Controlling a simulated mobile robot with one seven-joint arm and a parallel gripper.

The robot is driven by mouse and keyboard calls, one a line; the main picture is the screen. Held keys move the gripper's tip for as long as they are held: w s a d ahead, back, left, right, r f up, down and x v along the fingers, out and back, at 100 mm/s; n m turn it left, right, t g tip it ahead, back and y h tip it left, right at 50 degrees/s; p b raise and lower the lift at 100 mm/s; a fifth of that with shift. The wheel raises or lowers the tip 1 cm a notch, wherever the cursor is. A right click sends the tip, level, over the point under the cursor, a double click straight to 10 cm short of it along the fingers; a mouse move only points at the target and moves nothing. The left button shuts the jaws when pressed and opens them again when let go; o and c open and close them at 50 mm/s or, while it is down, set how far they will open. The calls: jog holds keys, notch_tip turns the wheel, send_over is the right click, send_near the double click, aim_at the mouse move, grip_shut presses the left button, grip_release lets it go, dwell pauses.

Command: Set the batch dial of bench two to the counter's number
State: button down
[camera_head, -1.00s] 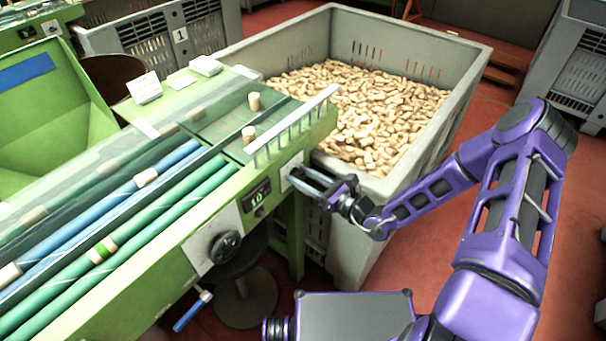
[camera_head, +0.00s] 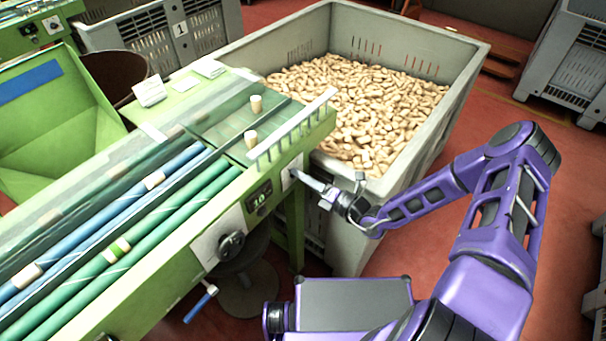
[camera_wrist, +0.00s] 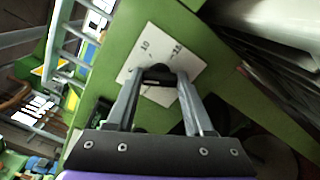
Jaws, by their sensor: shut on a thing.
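The batch dial is a small dark knob (camera_wrist: 158,74) on a white plate (camera_wrist: 188,62) with printed numbers, on the green side of the bench. A "10" shows near the knob, with another number to its right. My gripper (camera_wrist: 159,80) is shut on the knob, one finger on each side. In the head view my gripper (camera_head: 297,175) reaches the plate (camera_head: 291,168) from the right, and its fingers hide the knob. The counter (camera_head: 259,197) is a dark box with a lit green number that looks like 10, left of the plate.
A black handwheel (camera_head: 231,245) and a blue-handled lever (camera_head: 200,303) are on the bench side, further left. A large grey crate (camera_head: 462,95) full of corks stands close behind my gripper. Red floor is free at the right.

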jog(key=m+p, duration=0.1)
jog(key=m, duration=1)
jog(key=shift+f+p, duration=0.1)
jog(key=shift+p, duration=0.2)
jog(key=shift+m, duration=0.4)
jog(key=shift+c, duration=1.4)
grip_release()
jog(key=v, duration=1.7)
jog(key=shift+s+b, duration=0.2)
jog(key=shift+b, duration=0.1)
jog(key=shift+d, duration=0.15)
